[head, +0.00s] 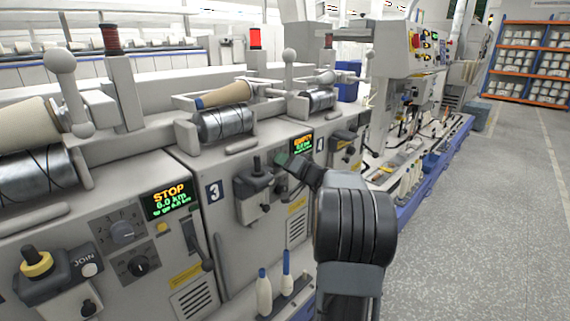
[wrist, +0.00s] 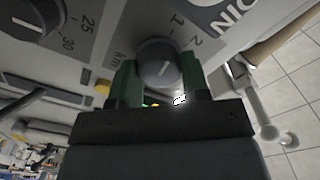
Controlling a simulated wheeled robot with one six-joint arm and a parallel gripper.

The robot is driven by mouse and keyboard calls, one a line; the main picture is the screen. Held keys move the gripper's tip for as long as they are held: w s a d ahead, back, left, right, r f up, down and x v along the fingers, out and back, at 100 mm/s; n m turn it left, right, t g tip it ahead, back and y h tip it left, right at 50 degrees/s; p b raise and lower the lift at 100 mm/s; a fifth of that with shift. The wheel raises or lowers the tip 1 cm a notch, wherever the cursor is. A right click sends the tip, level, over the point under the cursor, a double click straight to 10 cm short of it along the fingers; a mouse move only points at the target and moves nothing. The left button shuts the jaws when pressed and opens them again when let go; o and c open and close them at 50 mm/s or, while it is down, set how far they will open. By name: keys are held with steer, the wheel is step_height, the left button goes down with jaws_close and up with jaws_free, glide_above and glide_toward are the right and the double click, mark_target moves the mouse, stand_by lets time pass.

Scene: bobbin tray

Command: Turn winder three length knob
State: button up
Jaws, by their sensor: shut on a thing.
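In the wrist view a round grey knob (wrist: 158,62) with a pale pointer line sits between the two green fingers of my gripper (wrist: 160,82). The fingers are shut on its sides. The numbers 1 and 2 and a "km" mark are printed around it. In the head view my gripper (head: 284,160) reaches the panel to the right of the number 3 plate (head: 213,191), just below a lit display (head: 301,145). My gripper and arm hide the held knob there.
A second knob (wrist: 38,16) with marks 25 and 30 is close by in the wrist view. A black lever box (head: 254,188) stands left of my gripper in the head view. Grey floor (head: 480,240) is clear at right.

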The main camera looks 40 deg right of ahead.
steer(key=shift+m, duration=0.3)
steer(key=m+p, duration=0.1)
steer(key=m, duration=0.6)
steer(key=m+p, duration=0.2)
steer(key=m, duration=0.6)
steer(key=m+p, duration=0.2)
steer(key=m, duration=0.5)
steer(key=shift+f+m, duration=0.25)
steer(key=shift+m, duration=0.15)
steer(key=o, duration=0.9)
